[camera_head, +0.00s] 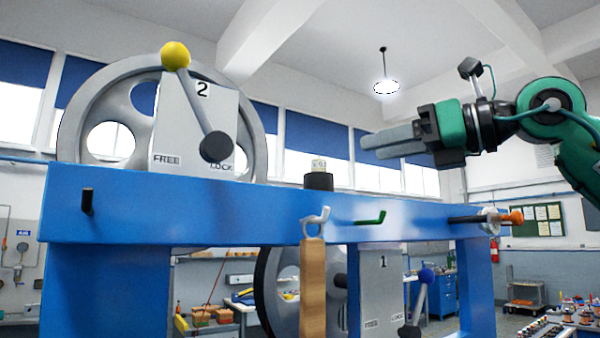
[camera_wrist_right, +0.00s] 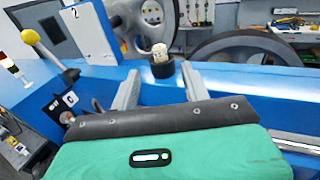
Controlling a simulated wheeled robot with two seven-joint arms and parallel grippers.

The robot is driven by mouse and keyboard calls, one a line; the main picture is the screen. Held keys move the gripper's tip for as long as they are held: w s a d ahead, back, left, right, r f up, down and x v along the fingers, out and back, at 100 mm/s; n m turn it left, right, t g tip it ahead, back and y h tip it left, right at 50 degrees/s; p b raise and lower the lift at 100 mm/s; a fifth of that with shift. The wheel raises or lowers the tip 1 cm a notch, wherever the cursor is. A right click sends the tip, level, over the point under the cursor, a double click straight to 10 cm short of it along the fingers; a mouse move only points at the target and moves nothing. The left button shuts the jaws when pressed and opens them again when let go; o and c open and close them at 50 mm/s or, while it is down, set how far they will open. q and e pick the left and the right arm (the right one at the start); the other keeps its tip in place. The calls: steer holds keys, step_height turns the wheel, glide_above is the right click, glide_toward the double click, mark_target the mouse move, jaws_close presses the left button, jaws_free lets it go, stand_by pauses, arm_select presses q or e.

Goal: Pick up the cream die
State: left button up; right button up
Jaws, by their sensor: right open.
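The cream die (camera_head: 318,164) sits on top of a short black cylindrical stand (camera_head: 318,181) on the blue beam. It also shows in the right wrist view (camera_wrist_right: 159,52), beyond the fingers and roughly between their lines. My right gripper (camera_head: 366,146) is open and empty, to the right of the die and a little higher in the head view. Its two grey fingers also show in the right wrist view (camera_wrist_right: 160,82), apart from the die. My left gripper is not in view.
The blue frame beam (camera_head: 270,212) runs under the stand. A large grey wheel (camera_head: 88,112) and a lever with a yellow knob (camera_head: 175,56) stand left of the die. Space above the die is clear.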

mark_target(322, 159)
steer(key=p+x, duration=0.3)
steer(key=x, duration=0.4)
steer(key=shift+a+r, duration=0.1)
steer(key=shift+a, duration=0.1)
steer(key=p+x, duration=0.3)
steer(key=shift+w+a, duration=0.2)
steer(key=shift+a, duration=0.05)
steer(key=shift+w+a+f, duration=0.2)
steer(key=shift+a+f, duration=0.15)
steer(key=shift+a, duration=0.05)
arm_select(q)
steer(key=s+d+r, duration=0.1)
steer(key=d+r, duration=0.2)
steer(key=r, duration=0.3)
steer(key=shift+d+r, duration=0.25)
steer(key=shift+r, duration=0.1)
arm_select(e)
steer(key=shift+s+d, duration=0.1)
steer(key=shift+d, duration=0.1)
steer(key=shift+c, duration=1.4)
steer(key=c, duration=0.7)
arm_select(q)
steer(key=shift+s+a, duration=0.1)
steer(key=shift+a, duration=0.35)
arm_select(e)
jaws_close()
